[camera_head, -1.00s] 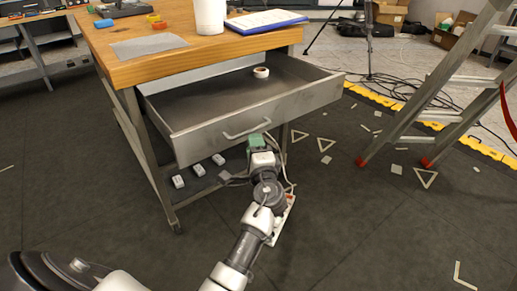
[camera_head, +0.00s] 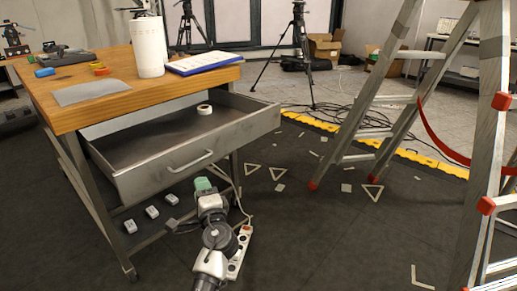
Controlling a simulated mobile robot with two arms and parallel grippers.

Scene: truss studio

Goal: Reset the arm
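My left arm comes up from the bottom of the view, its white and dark grey links pointing at the workbench (camera_head: 150,85). Its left gripper (camera_head: 206,194) is just below and in front of the handle (camera_head: 191,161) of the open metal drawer (camera_head: 140,170). A small green piece shows at the arm's far end; I cannot tell whether it is part of the gripper. The fingers are not clear enough to show whether they are open or shut. No gap between the gripper and the handle can be judged. My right gripper is not in view.
A tape roll (camera_head: 205,109) lies in the drawer. A white cylinder (camera_head: 149,48) and a clipboard (camera_head: 205,63) are on the bench. White adapters (camera_head: 152,211) sit below. A power strip (camera_head: 238,257) lies beside my arm. A ladder (camera_head: 403,80) stands right; open floor lies between.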

